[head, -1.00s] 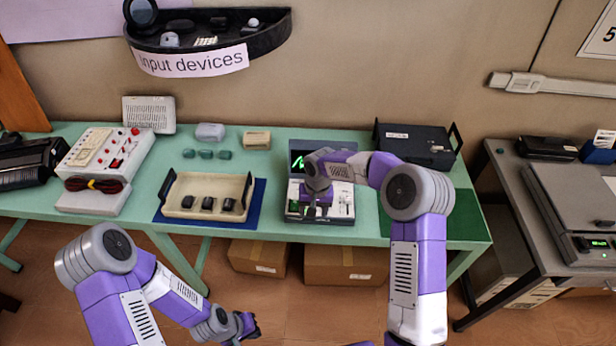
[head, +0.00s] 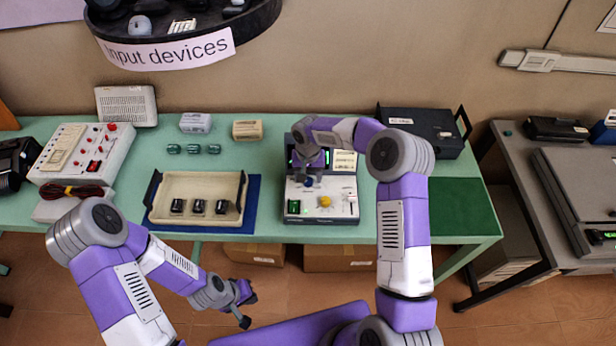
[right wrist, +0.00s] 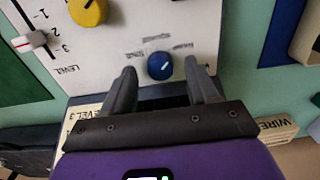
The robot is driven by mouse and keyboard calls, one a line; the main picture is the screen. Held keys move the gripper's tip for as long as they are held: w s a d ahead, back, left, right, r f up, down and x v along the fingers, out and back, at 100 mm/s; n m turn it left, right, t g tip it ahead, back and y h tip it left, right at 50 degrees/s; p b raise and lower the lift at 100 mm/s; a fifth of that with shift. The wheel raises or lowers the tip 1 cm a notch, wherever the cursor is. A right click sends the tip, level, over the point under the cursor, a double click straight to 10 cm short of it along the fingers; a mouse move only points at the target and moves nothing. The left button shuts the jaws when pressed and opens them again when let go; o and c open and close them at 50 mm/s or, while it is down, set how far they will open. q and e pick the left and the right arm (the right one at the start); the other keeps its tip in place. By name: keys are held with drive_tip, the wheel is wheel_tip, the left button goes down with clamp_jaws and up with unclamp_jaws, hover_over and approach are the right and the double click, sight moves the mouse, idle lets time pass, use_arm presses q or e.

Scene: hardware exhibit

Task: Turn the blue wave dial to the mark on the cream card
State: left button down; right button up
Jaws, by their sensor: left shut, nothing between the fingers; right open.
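The blue wave dial (right wrist: 160,65) is on the white panel of a bench device (head: 336,207). In the head view the dial (head: 308,181) shows just below my right gripper (head: 309,168). In the right wrist view my right gripper (right wrist: 160,76) is open, its fingertips on either side of the dial with visible gaps. Marks around the dial are too blurred to read fully. The cream card (head: 344,160) stands behind the panel; in the right wrist view the card (right wrist: 82,117) reads "LEVEL 3", partly hidden. My left gripper (head: 246,302) is shut and empty, low in front of the table.
The device also has a yellow knob (right wrist: 88,10), a level slider (right wrist: 30,41) and a green button (head: 294,207). A cream tray (head: 180,181) with dark blocks is left of it. A black case (head: 425,130) stands behind right. The green mat (head: 462,206) is clear.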

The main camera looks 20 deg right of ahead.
drive_tip(key=shift+f, duration=0.55)
drive_tip(key=c, duration=1)
drive_tip(key=shift+c, duration=0.2)
drive_tip(key=shift+n, duration=0.3)
drive_tip(key=n, duration=0.4)
drive_tip(key=shift+b, duration=0.35)
drive_tip(key=shift+n, duration=2)
